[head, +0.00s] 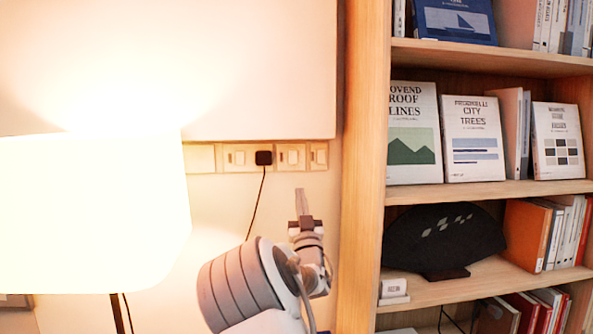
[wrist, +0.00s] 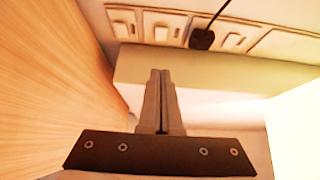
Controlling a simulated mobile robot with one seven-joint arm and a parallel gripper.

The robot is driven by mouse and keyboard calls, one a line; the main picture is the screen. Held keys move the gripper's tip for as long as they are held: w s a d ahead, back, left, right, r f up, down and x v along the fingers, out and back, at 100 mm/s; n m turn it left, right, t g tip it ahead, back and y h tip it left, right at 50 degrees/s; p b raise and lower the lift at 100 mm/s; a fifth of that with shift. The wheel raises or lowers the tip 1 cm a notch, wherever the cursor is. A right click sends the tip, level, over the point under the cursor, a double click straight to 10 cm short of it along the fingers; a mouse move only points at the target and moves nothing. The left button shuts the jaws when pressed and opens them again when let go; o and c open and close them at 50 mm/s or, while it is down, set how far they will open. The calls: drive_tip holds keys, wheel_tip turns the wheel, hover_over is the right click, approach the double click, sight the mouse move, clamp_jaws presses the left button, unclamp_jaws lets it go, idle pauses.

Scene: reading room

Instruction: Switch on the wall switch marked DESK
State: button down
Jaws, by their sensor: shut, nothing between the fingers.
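A row of pale wall plates runs under the big white panel in the head view. It holds a left switch (head: 238,157), a middle switch (head: 290,157) and a right switch (head: 319,156). The wrist view shows the row reversed, with the right switch (wrist: 123,25), the middle switch (wrist: 160,28) and the left switch (wrist: 235,38). No marking is readable, so I cannot tell which is DESK. My gripper (head: 301,191) is shut and empty, fingers pointing up, just below the middle switch in the picture. Its closed fingertips (wrist: 160,74) appear apart from the plates.
A black plug (head: 263,158) with a hanging cord sits between the left and middle switches. A blank plate (head: 200,158) is at the left end. A lit lamp (head: 90,215) stands left. A wooden bookcase (head: 364,170) stands close on the right.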

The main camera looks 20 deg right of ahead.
idle(0.3)
drive_tip(key=p, duration=0.3)
approach(293, 159)
wheel_tip(293, 159, up, 4)
drive_tip(key=w, duration=0.3)
drive_tip(key=shift+d+p, duration=0.35)
drive_tip(key=shift+w+d+f, duration=0.1)
drive_tip(key=shift+w+f, duration=0.05)
drive_tip(key=shift+w, duration=0.55)
drive_tip(key=shift+f, duration=0.1)
